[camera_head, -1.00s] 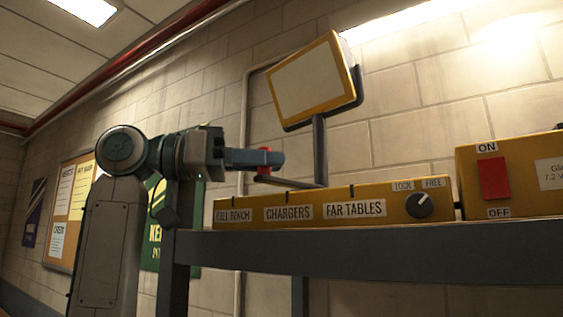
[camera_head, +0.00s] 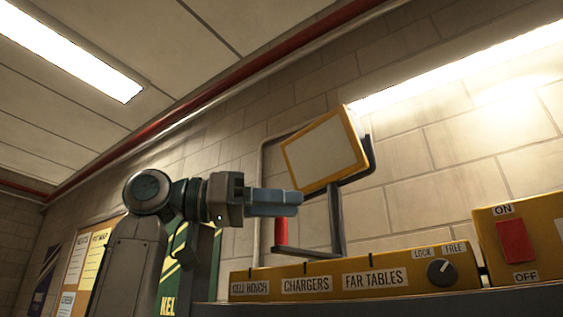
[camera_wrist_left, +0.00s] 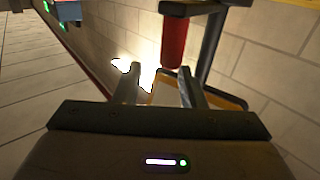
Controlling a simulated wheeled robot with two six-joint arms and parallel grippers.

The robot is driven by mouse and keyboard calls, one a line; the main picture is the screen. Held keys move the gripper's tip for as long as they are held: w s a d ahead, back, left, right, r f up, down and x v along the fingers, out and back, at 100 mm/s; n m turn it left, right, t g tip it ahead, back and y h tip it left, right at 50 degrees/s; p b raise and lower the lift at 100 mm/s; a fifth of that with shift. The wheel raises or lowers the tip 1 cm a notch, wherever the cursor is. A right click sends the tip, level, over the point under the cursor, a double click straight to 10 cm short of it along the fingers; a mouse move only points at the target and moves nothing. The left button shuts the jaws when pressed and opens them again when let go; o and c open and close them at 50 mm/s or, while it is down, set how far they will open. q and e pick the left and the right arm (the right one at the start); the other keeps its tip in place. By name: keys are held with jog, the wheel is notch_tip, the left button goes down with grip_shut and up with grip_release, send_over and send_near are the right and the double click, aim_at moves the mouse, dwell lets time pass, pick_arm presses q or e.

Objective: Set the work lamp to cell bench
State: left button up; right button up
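The work lamp (camera_head: 318,155), a pale panel in a yellow frame, sits tilted on a dark post. A bar at the post's foot points left and carries an upright red handle (camera_head: 281,232). The handle also shows in the left wrist view (camera_wrist_left: 174,42). The bar's end is above the area between the labels CELL BENCH (camera_head: 250,287) and CHARGERS (camera_head: 306,284). My left gripper (camera_head: 298,198) is just above the handle. Its fingers (camera_wrist_left: 158,72) are apart and hold nothing. The knob's (camera_head: 440,272) mark leans toward FREE. My right gripper is out of view.
The yellow label box (camera_head: 390,291) stands on a grey ledge. At right is another yellow box with a red ON/OFF switch (camera_head: 515,241). The block wall is close behind the lamp, with a notice board (camera_head: 85,262) at left.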

pick_arm(q)
jog(key=s+r+b, duration=0.1)
jog(key=s+b, duration=0.4)
jog(key=s, duration=1)
jog(key=shift+s+a, duration=0.15)
jog(key=shift+a, duration=0.05)
